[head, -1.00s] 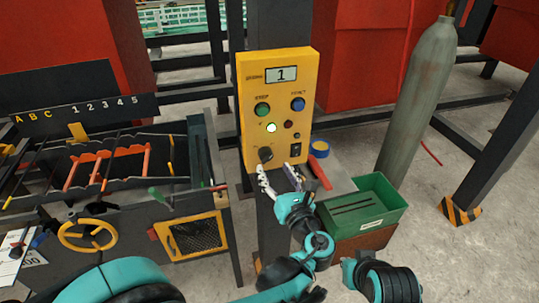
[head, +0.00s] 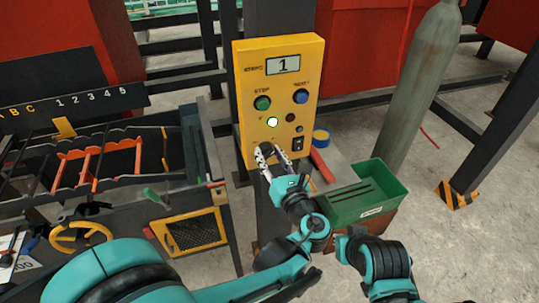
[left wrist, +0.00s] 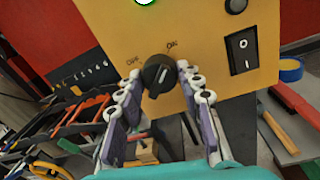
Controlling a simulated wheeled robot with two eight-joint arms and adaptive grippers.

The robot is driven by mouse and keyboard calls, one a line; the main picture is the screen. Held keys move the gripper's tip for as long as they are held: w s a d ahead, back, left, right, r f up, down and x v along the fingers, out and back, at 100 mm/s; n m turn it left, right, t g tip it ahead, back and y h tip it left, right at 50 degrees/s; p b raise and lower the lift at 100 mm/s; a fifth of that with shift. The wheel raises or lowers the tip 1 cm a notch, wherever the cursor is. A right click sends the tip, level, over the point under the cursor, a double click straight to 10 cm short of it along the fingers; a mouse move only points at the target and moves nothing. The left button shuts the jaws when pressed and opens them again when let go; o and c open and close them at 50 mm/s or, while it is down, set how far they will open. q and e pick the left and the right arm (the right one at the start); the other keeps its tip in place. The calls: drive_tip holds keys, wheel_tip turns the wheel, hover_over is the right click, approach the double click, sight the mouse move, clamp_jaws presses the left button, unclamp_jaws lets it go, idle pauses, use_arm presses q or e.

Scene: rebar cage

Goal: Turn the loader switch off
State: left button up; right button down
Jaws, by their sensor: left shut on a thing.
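The loader switch is a black rotary knob (left wrist: 156,78) low on the yellow control box (head: 248,90). The left wrist view shows marks that look like OFF on its left and ON at its upper right. Its white line points up and right, towards ON. My left gripper (head: 273,150) is at the knob, and in the left wrist view its fingers (left wrist: 155,88) are shut on it from both sides. In the head view the fingers largely hide the knob.
A black rocker switch (left wrist: 240,52) sits right of the knob. Above are a lit lamp (head: 272,122), a green button (head: 262,103) and a blue button (head: 301,96). A green bin (head: 388,180), blue-yellow tape roll (head: 321,138) and grey cylinder (head: 420,90) stand to the right.

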use_arm(q)
drive_tip(key=shift+n, duration=0.5)
drive_tip(key=n, duration=0.3)
drive_tip(key=shift+n, duration=0.4)
drive_tip(key=n, duration=0.4)
drive_tip(key=shift+r+h+p, duration=0.1)
drive_tip(key=shift+h+p, duration=0.2)
drive_tip(key=shift+p, duration=0.05)
drive_tip(key=n, duration=0.4)
drive_tip(key=shift+n+h, duration=0.3)
drive_tip(key=shift+n, duration=1.9)
drive_tip(key=o, duration=1.2)
drive_tip(key=shift+w, duration=0.1)
drive_tip(key=shift+c, duration=0.2)
